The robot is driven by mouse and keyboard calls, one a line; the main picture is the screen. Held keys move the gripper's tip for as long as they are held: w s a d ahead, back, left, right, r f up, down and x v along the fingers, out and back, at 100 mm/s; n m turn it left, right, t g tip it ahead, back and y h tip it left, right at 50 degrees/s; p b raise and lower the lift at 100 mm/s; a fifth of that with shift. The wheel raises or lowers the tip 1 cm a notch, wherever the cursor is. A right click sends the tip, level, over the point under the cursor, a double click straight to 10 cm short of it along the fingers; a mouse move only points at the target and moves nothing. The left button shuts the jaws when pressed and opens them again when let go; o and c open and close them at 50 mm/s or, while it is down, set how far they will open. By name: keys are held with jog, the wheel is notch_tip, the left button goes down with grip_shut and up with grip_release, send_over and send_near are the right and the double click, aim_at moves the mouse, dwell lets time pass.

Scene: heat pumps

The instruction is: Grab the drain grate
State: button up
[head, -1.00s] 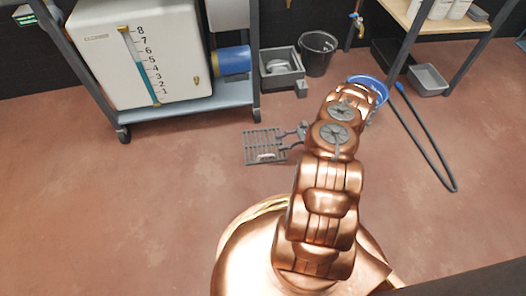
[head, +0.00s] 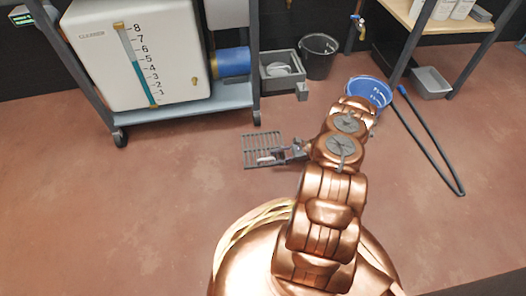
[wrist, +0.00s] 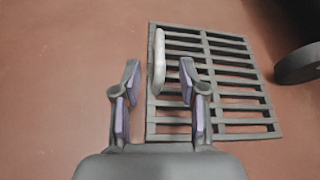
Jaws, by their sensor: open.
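The drain grate (head: 262,148) is a dark grey slatted rectangle lying flat on the red-brown floor, left of my arm in the head view. In the wrist view the grate (wrist: 236,106) fills the middle and right, with a pale raised handle (wrist: 159,62) along its left side. My gripper (head: 282,156) is at the grate's near right part in the head view. In the wrist view my gripper (wrist: 158,82) is open, its two fingers on either side of the handle's near end. I cannot tell whether they touch the grate.
A wheeled rack (head: 190,104) with a white tank stands behind left. A dark wheel (wrist: 298,66) shows at the right in the wrist view.

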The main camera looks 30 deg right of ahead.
jog(key=shift+b+x, duration=0.5)
jog(key=shift+x, duration=0.95)
grip_shut()
